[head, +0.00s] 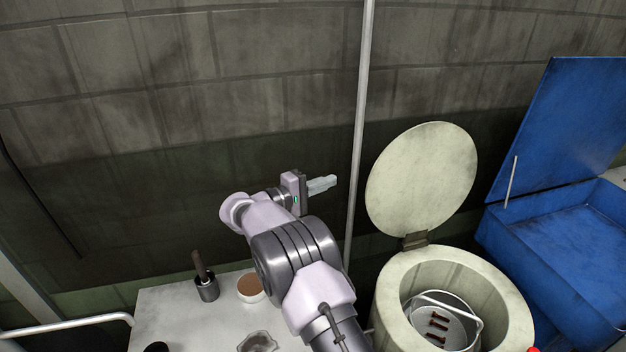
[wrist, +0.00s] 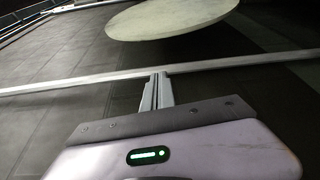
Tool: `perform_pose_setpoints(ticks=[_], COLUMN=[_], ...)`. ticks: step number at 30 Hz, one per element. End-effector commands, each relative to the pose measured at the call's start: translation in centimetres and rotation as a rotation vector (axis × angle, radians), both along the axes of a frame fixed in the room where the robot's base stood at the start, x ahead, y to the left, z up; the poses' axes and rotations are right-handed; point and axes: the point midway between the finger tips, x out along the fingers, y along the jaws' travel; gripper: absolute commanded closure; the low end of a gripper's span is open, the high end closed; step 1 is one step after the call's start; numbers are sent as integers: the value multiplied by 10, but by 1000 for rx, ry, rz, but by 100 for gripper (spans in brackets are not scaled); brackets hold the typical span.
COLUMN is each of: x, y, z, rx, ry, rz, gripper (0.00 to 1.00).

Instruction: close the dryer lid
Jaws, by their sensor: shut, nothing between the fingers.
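The dryer lid (head: 422,180) is a round pale disc standing open, tilted up on a hinge (head: 414,240) at the back of the dryer's rim. The dryer (head: 395,295) is a round cream drum with an open top. My gripper (head: 334,182) is shut and empty, in the air to the left of the lid and apart from it. In the wrist view the gripper fingers (wrist: 158,78) are together, and the lid (wrist: 170,18) shows beyond them at the top.
A basket (head: 470,325) with several bolts sits inside the dryer. A thin vertical pole (head: 360,120) stands between my gripper and the lid in the picture. A blue bin (head: 560,245) with a raised lid is at right. A white table (head: 165,310) holds a cup (head: 207,290) and a bowl (head: 250,288).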

Motion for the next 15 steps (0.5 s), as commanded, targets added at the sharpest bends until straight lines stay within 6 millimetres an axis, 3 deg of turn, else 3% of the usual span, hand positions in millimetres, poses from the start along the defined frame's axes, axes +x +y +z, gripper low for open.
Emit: perform_pose_setpoints(ticks=[5,15], x=[10,47], y=[-14,-78], z=[-3,-8], rx=[-11,-9], ry=[-6,-4], rz=[2,2], gripper=[100,100])
